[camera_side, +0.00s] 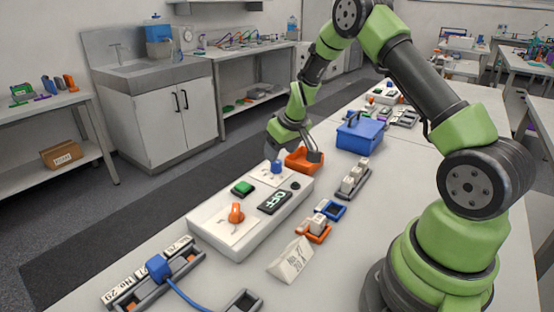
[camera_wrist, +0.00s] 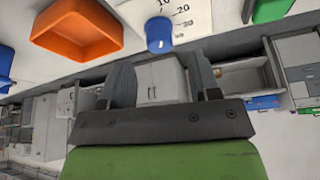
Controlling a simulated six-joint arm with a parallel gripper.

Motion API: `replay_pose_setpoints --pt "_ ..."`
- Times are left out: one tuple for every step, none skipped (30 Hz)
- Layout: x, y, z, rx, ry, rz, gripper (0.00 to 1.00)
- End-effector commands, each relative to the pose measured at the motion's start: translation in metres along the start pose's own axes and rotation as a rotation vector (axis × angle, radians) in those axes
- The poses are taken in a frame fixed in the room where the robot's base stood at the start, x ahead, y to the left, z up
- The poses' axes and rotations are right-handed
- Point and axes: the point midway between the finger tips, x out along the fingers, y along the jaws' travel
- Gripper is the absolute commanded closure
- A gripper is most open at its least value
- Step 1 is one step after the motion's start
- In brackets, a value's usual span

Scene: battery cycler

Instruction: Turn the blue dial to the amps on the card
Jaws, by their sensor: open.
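The blue dial (camera_side: 277,167) stands on a white scale plate at the far end of the white cycler box (camera_side: 215,240). In the wrist view the blue dial (camera_wrist: 160,36) sits beside printed marks 10, 20 and 30; its pointer direction cannot be told. My gripper (camera_side: 296,150) is above and near the far end of the box, close to the dial. In the wrist view its two dark fingers (camera_wrist: 162,78) are apart with nothing between them, and the dial is beyond them. A white tent card (camera_side: 290,262) stands in front of the box; its writing is too small to read surely.
An orange bin (camera_side: 304,160) lies just beyond the dial. The box also carries a green button (camera_side: 242,188), a display reading OFF (camera_side: 275,202) and an orange dial (camera_side: 236,213). A blue case (camera_side: 360,136) and small battery holders (camera_side: 315,229) stand to the right.

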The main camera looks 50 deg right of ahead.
Motion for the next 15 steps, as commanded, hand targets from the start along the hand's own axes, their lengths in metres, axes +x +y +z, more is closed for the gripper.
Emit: replay_pose_setpoints --pt "0.010 0.000 0.001 0.001 -0.003 -0.001 0.43" --pt "0.014 0.000 0.001 0.000 -0.003 -0.001 0.43" --pt "0.020 0.000 0.001 0.000 -0.002 -0.001 0.43" --pt "0.024 0.000 0.001 0.000 -0.002 -0.001 0.43" --pt "0.027 0.000 0.000 0.000 -0.001 -0.001 0.43" --pt "0.031 0.000 0.000 0.001 -0.001 -0.001 0.43" --pt "0.033 0.000 0.000 0.001 -0.001 -0.001 0.43" --pt "0.035 0.000 0.000 0.001 0.000 -0.001 0.43" --pt "0.037 0.000 0.000 0.001 0.000 -0.001 0.43" --pt "0.039 0.000 0.000 0.001 0.000 -0.001 0.43" --pt "0.040 0.000 0.000 0.001 0.000 -0.001 0.43" --pt "0.040 0.000 0.000 0.001 0.000 -0.001 0.43" --pt "0.041 0.000 0.000 0.001 0.000 -0.001 0.43" --pt "0.041 0.000 0.000 0.001 0.000 -0.001 0.43" --pt "0.041 0.000 0.000 0.001 0.000 -0.001 0.43"
